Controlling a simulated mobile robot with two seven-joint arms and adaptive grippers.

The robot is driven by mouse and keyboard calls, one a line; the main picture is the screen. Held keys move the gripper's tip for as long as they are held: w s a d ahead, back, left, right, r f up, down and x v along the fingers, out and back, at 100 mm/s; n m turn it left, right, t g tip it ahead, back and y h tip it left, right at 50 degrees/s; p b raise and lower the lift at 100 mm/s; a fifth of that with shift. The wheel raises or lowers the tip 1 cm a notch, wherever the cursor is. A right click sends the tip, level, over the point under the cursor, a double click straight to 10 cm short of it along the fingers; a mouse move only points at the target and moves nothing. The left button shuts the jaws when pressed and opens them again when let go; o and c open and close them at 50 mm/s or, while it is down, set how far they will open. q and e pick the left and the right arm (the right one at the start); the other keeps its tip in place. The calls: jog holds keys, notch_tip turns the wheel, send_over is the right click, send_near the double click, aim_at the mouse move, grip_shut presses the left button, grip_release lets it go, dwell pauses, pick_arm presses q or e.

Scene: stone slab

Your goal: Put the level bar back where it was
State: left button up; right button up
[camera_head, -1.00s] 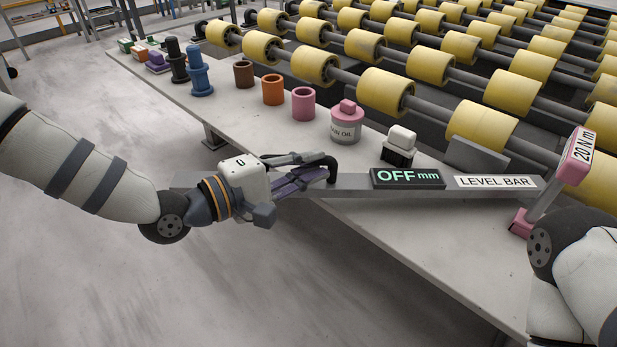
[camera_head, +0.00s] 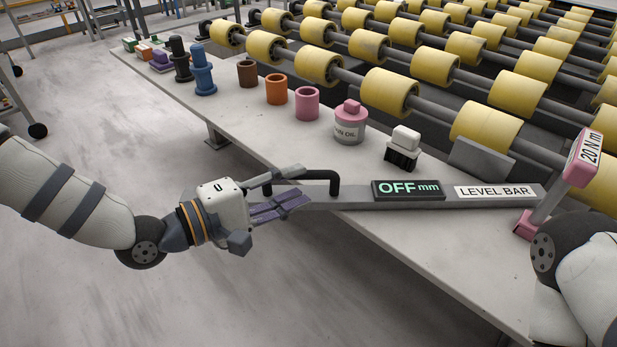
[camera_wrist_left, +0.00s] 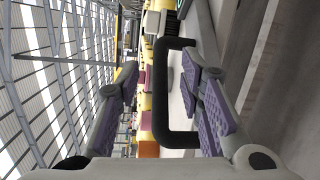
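The grey level bar (camera_head: 349,197) lies across the near edge of the stone slab, its right part over the slab and its left part out beyond the edge. It carries a dark display reading OFF mm (camera_head: 408,190) and a white LEVEL BAR label. Its black handle (camera_head: 334,182) stands near my left gripper (camera_head: 290,189). That gripper is open, its purple-padded fingers apart. In the left wrist view the handle (camera_wrist_left: 161,95) shows ahead between the open fingers, with no finger closed on it. The bar's left end is hidden by the gripper. My right gripper is out of view.
On the slab (camera_head: 430,255) stand a brush (camera_head: 403,148), an oil can (camera_head: 349,122), pink, orange and brown cups, and dark and blue pegs. A pink 20 N m tool (camera_head: 583,158) stands by the bar's right end. Yellow rollers (camera_head: 390,90) lie behind.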

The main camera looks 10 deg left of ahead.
pick_arm(q)
jog(key=v, duration=0.7)
jog(key=s+f+m+g+y, duration=0.4)
jog(key=s+f+g+y, duration=0.3)
jog(key=s+f, duration=1.25)
jog(key=s+a+f+m+g+y, duration=0.2)
jog(key=s+a+m+g, duration=0.1)
jog(key=s, duration=0.7)
jog(key=s+a+f+m+g+y, duration=0.3)
jog(key=s+a+g, duration=0.2)
jog(key=s, duration=0.6)
jog(key=shift+g+p, duration=0.3)
jog(key=shift+p, duration=0.15)
